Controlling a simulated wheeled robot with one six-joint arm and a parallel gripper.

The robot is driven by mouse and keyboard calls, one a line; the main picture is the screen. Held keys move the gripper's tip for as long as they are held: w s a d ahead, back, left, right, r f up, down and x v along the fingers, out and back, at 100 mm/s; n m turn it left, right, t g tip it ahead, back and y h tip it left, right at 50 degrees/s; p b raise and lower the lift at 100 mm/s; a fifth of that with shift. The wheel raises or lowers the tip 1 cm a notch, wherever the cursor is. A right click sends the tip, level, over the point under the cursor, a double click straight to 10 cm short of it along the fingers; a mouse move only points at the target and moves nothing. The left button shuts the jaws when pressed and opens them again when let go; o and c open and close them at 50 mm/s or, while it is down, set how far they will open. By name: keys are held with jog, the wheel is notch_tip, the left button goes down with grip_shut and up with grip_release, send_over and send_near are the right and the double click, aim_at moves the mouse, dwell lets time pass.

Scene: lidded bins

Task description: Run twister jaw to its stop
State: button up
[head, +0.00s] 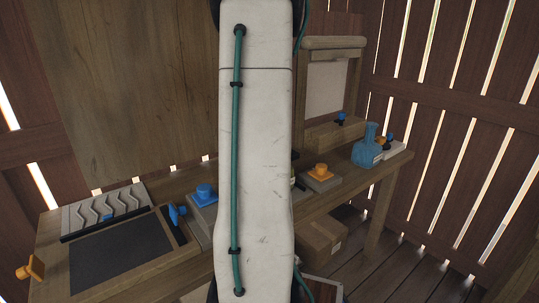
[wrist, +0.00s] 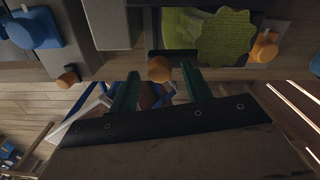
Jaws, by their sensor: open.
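My gripper (wrist: 160,72) shows in the wrist view with its two green fingers apart and nothing held between them. An orange knob (wrist: 160,68) on the bench's front edge appears between the fingertips; whether they touch it I cannot tell. Just beyond is a green scalloped disc (wrist: 225,38) beside a dark frame. I cannot tell for sure which part is the twister jaw. In the head view my arm covers the middle of the bench and hides the gripper.
The wooden bench (head: 140,272) carries a dark panel (head: 120,250), a blue knob (head: 205,191), an orange knob (head: 321,170) and a blue bottle (head: 367,150). Other orange knobs (wrist: 68,78) (wrist: 265,47) flank the gripper. A cardboard box (head: 322,240) stands below.

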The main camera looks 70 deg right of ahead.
notch_tip(320, 180, up, 6)
jog(key=shift+f, duration=0.15)
dwell(0.6)
